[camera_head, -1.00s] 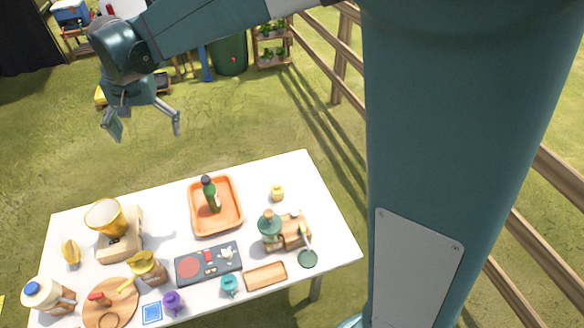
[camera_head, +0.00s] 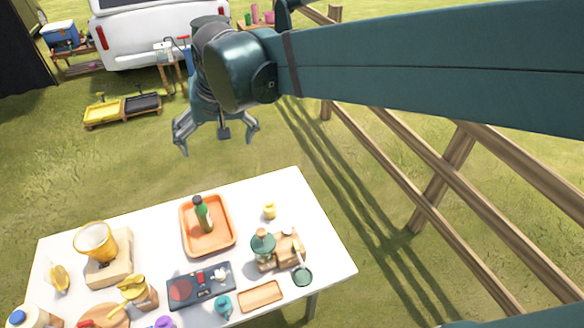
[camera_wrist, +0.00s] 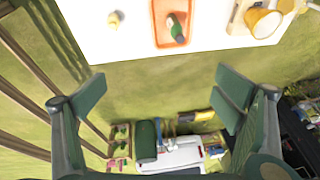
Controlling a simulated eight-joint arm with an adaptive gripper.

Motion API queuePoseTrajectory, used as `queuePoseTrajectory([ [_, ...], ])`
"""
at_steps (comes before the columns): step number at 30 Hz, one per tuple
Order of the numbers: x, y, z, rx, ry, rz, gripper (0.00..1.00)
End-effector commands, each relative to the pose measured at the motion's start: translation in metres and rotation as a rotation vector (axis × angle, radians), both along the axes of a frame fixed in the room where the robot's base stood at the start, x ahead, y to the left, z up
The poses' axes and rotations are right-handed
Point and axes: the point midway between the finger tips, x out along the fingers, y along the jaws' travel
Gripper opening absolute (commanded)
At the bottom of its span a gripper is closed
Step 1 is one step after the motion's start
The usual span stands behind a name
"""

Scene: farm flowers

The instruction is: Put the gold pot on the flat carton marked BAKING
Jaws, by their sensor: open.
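A small yellow-gold pot (camera_head: 269,211) stands on the white table's back right part; it also shows in the wrist view (camera_wrist: 113,20). A larger gold vessel (camera_head: 95,241) sits on a beige block (camera_head: 108,271) at the left; it shows in the wrist view (camera_wrist: 264,23) too. I cannot tell which the task names. A dark flat box (camera_head: 201,286) with a red disc lies at the front middle. No BAKING lettering is readable on it or the block. My gripper (camera_head: 217,146) is open and empty beyond the table's back edge, with its fingers apart in the wrist view (camera_wrist: 160,95).
An orange tray (camera_head: 184,243) with a green bottle (camera_head: 203,214) stands mid-table. Right of it are a green-topped jar (camera_head: 263,245) and a wooden block (camera_head: 291,247). A wooden tray (camera_head: 261,296) and a teal mug (camera_head: 222,306) are in front. Clear tabletop surrounds the small pot.

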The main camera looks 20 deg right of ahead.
Motion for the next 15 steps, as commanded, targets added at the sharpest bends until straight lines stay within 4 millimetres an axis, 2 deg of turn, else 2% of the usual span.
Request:
queuePoseTrajectory([
  [3,-0.020,-0.024,0.000,-0.008,-0.026,0.004,0.91],
  [15,-0.082,-0.087,-0.010,-0.046,-0.111,0.023,0.91],
])
